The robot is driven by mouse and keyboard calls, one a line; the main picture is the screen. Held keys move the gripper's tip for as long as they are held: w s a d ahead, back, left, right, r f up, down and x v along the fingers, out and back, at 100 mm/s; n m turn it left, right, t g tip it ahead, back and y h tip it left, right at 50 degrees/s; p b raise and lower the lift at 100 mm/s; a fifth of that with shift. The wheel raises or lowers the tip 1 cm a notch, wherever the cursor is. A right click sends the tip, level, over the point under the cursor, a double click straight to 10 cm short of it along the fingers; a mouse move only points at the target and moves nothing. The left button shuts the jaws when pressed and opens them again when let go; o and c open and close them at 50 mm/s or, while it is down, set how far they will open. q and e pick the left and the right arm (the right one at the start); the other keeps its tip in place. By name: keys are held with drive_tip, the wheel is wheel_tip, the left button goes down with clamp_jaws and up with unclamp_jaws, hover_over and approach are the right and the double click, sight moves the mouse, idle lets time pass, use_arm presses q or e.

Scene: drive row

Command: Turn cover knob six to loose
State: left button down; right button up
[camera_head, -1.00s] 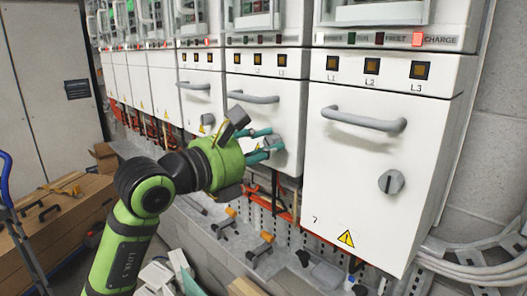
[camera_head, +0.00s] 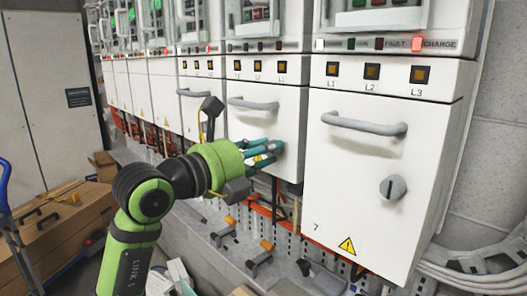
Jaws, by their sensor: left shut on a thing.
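The white cover of cabinet six (camera_head: 272,111) has a grey handle (camera_head: 253,104) near its top. Its grey knob (camera_head: 279,147) sits low on the right side of the cover and is mostly hidden by fingers. My left gripper (camera_head: 268,148), with teal fingers, comes from the left and is shut on this knob. The knob's exact angle cannot be told. My right gripper is not in view.
The cover marked 7 (camera_head: 356,180) stands to the right with a handle and its own grey knob (camera_head: 393,187). Orange cables and brackets (camera_head: 262,257) run below the covers. Brown boxes (camera_head: 60,225) stand at left.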

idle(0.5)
use_arm(q)
drive_tip(key=c, duration=1)
unclamp_jaws()
drive_tip(key=v, duration=1.2)
drive_tip(key=shift+r, duration=0.1)
